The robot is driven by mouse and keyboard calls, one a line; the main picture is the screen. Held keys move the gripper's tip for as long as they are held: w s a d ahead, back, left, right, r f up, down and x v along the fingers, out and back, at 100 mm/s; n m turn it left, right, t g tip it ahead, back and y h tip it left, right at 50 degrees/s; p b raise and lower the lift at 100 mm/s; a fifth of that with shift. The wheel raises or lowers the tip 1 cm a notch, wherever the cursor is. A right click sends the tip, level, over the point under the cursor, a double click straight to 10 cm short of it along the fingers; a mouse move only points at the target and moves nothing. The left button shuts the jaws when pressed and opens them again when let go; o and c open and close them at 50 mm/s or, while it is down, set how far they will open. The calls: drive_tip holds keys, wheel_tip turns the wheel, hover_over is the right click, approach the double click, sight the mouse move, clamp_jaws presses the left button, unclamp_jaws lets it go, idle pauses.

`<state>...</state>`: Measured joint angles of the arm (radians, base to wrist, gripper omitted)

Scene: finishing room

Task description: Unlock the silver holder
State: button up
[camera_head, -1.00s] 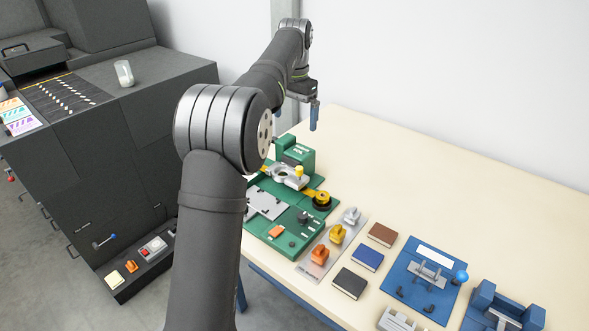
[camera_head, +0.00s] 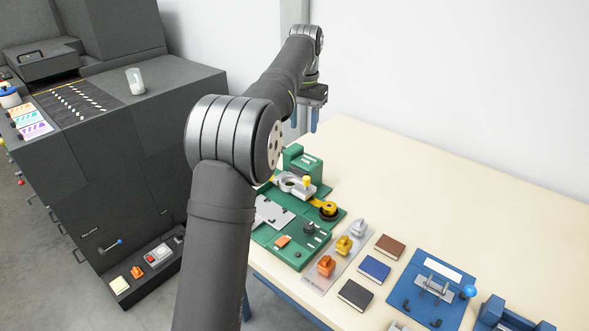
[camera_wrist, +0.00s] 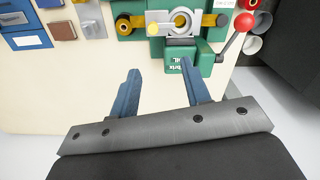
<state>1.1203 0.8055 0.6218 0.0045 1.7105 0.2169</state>
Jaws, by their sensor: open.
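The silver holder (camera_head: 287,181) is a rounded silver piece with a ring-shaped opening, set on the green machine (camera_head: 304,161). A yellow knob (camera_head: 307,181) stands beside its opening. In the wrist view the holder (camera_wrist: 168,20) lies at the top, with the yellow knob (camera_wrist: 153,29) at its left. My gripper (camera_head: 309,122) is above the far end of the table, behind the green machine in the head view. In the wrist view my gripper (camera_wrist: 160,68) is open and empty, apart from the holder, with the machine's green block beyond the fingertips. My arm hides part of the machine's left side.
A red-ball lever (camera_wrist: 244,22) sticks out beside the machine. A grey strip (camera_head: 320,279) with orange, yellow and silver pieces, several books (camera_head: 374,268) and a blue device (camera_head: 432,280) occupy the near table (camera_head: 440,180). The far right tabletop is clear.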

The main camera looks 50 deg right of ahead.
sight(307, 178)
drive_tip(key=f+n, duration=0.5)
drive_tip(key=s+f+n, duration=0.1)
drive_tip(key=f+n, duration=1.1)
drive_tip(key=shift+s+f, duration=0.2)
idle(0.3)
clamp_jaws()
